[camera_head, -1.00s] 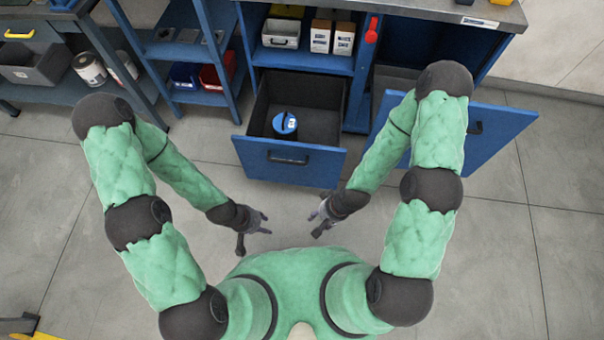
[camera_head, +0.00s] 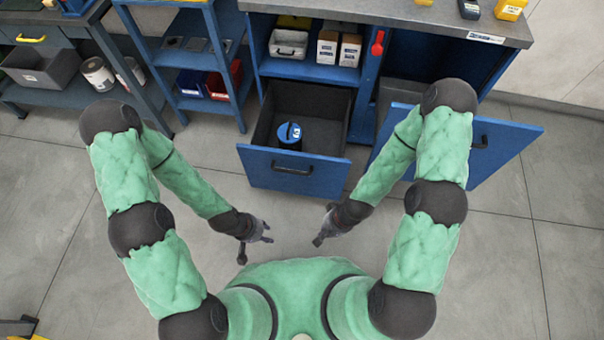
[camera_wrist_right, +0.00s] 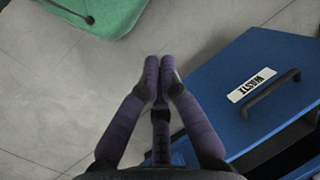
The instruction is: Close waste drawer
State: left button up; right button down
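The waste drawer (camera_head: 265,174) is a blue drawer pulled out of the bench, with a black handle (camera_head: 293,169) on its front. A black canister with a blue lid (camera_head: 289,133) stands inside. In the right wrist view the drawer front (camera_wrist_right: 222,105) shows a "WASTE" label (camera_wrist_right: 251,85) beside the handle. My right gripper (camera_head: 319,239) is in front of the drawer, apart from it; its fingertips (camera_wrist_right: 158,66) are together with nothing between them. My left gripper (camera_head: 257,241) is in front of the drawer to the left, fingers spread, empty, touching nothing.
A blue door or panel (camera_head: 505,145) stands open at the right, partly behind my right arm. Shelves with a red bin (camera_head: 225,80) and a grey tray (camera_head: 40,68) are at the left. The floor (camera_head: 60,205) around the drawer is clear.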

jog(key=s+a+f+m+g+y+p, duration=0.35)
jog(key=m+y, duration=0.25)
jog(key=m, duration=1)
jog(key=m+t, duration=1.9)
jog(key=m, duration=0.9)
send_near(315, 160)
jog(key=w+a, duration=0.3)
jog(key=shift+w+f+h, duration=0.1)
jog(key=shift+w+h, duration=0.3)
jog(key=shift+w, duration=0.25)
